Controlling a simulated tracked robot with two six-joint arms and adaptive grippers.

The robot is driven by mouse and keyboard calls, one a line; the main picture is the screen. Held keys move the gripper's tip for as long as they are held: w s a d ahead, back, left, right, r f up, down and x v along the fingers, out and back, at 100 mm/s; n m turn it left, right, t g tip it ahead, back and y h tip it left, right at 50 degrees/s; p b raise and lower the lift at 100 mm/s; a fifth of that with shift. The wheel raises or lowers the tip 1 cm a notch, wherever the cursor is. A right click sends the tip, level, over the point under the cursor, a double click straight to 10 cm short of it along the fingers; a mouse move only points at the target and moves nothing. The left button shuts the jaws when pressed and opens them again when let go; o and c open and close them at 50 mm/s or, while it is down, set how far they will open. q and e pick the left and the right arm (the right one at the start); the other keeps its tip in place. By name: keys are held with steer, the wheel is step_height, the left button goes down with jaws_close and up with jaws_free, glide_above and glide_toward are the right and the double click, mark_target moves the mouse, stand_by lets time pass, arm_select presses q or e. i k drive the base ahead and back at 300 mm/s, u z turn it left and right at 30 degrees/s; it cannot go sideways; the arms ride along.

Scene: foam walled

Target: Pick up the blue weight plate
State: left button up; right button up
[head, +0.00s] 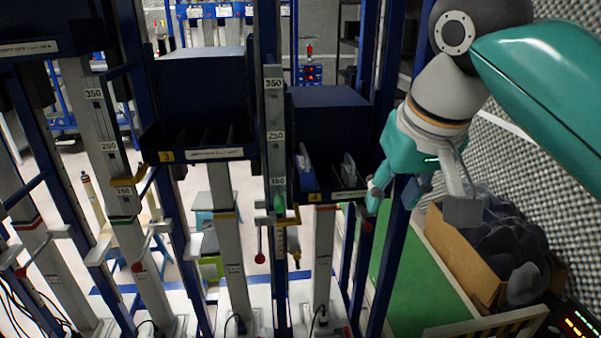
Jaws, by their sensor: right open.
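No blue weight plate can be made out for certain. Bin 4 (342,196), a dark blue open-front box, holds a thin blue-grey piece (304,166) at its left and a pale upright piece (349,168) at its right. I cannot tell whether either is the plate. My right gripper (415,203) is open and appears empty, just right of bin 4's front, pointing down, with one teal finger close to the bin's right edge. My left gripper is not in view.
Bin 3 (208,153) hangs on the rack to the left. Blue posts (398,250) and grey scaled columns (275,130) stand close around the bins. A cardboard box (458,261) with dark grey lumpy foam (502,245) sits at the right, near a green surface (405,285).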

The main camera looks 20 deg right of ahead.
mark_target(306, 174)
steer(key=z, duration=0.05)
steer(key=i, duration=0.95)
steer(key=u, duration=0.05)
